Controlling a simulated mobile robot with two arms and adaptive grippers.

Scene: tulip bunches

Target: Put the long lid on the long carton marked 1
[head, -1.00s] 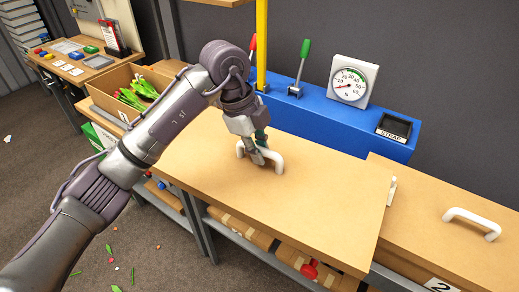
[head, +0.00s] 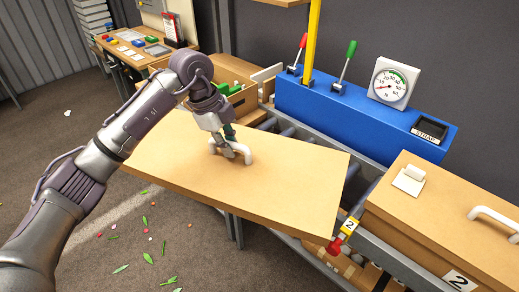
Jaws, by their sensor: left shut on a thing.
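The long lid (head: 270,195) is a wide, flat tan board with a white handle on top. My left gripper (head: 232,150) is shut on that handle and holds the lid out over the front of the roller bench. The open long carton (head: 262,84) stands behind my left arm with green stems inside. My arm hides part of it, and its number does not show now. My right gripper is not in view.
A closed carton marked 2 (head: 440,235) with a white handle stands at the right. Bare rollers (head: 352,185) show between it and the lid. A blue strapping machine (head: 340,110) with levers and a dial stands behind. Leaves and petals litter the floor (head: 150,230).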

